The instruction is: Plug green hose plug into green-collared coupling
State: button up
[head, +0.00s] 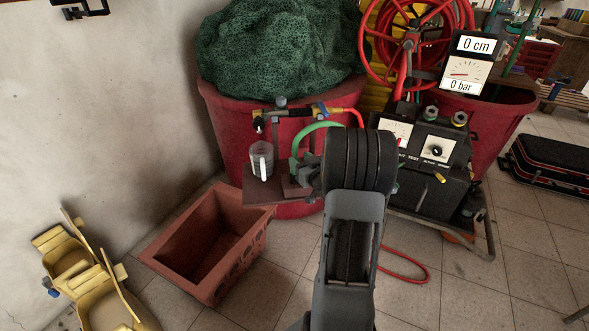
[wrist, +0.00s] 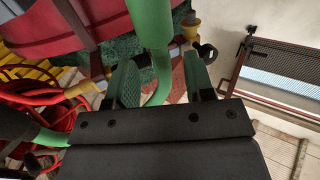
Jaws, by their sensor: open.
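My gripper (wrist: 162,78) is open, its two fingers apart in the wrist view. A thick green cylinder, seemingly the green hose plug (wrist: 150,24), shows at the top, with thinner green hose (wrist: 158,90) curving down between the fingers in the picture. I cannot tell whether either finger touches it. In the head view the green hose (head: 312,131) arches above a small brown stand, and my gripper (head: 305,172) is beside that stand, partly hidden by my arm. Two couplings (head: 430,112) (head: 460,118) stand on the dark test box; their collar colours are too small to tell surely.
A clear measuring jug (head: 262,158) stands left of the hose, by a brass valve (head: 284,112). A brown crate (head: 205,245) is on the floor. A red tub (head: 222,130) with green netting stands behind. The test box (head: 432,175) is right of my arm.

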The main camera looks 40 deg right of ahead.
aim_at(296, 157)
jog(key=shift+w+d+b, duration=0.15)
jog(key=shift+w+b, duration=0.25)
jog(key=shift+w, duration=1)
jog(key=shift+w+d+b, duration=0.1)
jog(key=shift+w+b, duration=0.25)
jog(key=shift+w, duration=1.05)
grip_shut()
